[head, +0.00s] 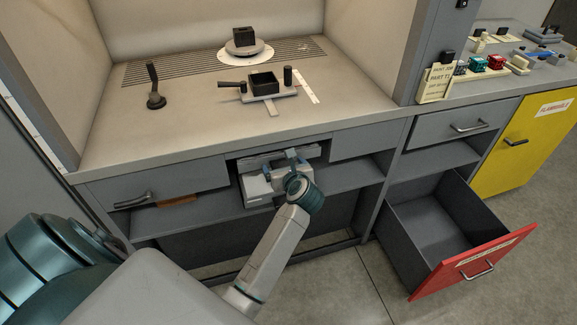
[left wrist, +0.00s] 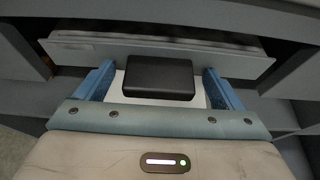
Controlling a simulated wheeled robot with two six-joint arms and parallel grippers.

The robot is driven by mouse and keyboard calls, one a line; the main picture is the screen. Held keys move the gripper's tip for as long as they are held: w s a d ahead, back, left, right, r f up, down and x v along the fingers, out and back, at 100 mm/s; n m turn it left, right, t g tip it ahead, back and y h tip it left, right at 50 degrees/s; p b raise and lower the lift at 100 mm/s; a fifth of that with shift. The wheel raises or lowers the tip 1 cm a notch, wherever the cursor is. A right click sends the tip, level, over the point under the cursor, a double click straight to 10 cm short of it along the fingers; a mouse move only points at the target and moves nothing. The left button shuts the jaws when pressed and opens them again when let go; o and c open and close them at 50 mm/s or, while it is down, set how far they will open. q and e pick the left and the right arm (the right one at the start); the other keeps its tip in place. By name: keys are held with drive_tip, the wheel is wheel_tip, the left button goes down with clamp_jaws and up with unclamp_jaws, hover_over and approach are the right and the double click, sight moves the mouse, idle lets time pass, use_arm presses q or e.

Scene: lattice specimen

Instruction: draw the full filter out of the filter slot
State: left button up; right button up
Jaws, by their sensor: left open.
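The filter slot (head: 236,157) is a dark opening under the front edge of the bench. A wide grey slab, apparently the full filter (left wrist: 85,49), lies in it and also shows in the head view (head: 308,153). My left gripper (head: 287,164) is at the slot's mouth, partly hidden by its own wrist. In the left wrist view its blue fingers (left wrist: 158,70) are apart, one on each side of a black block (left wrist: 158,80). The block may be the filter's handle; I cannot tell whether the fingers touch it. My right gripper is not in view.
An open drawer with a red front (head: 475,262) stands out at right. A yellow cabinet (head: 530,145) is beyond it. A closed drawer (head: 155,188) is left of the slot. On the bench are a black lever (head: 153,85) and a black square fixture (head: 264,82).

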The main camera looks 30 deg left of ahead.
use_arm(q)
drive_tip(key=shift+r, duration=0.1)
drive_tip(key=shift+c, duration=0.2)
drive_tip(key=c, duration=1.1)
drive_tip(key=o, duration=0.5)
drive_tip(key=shift+c, duration=0.2)
drive_tip(key=c, duration=0.3)
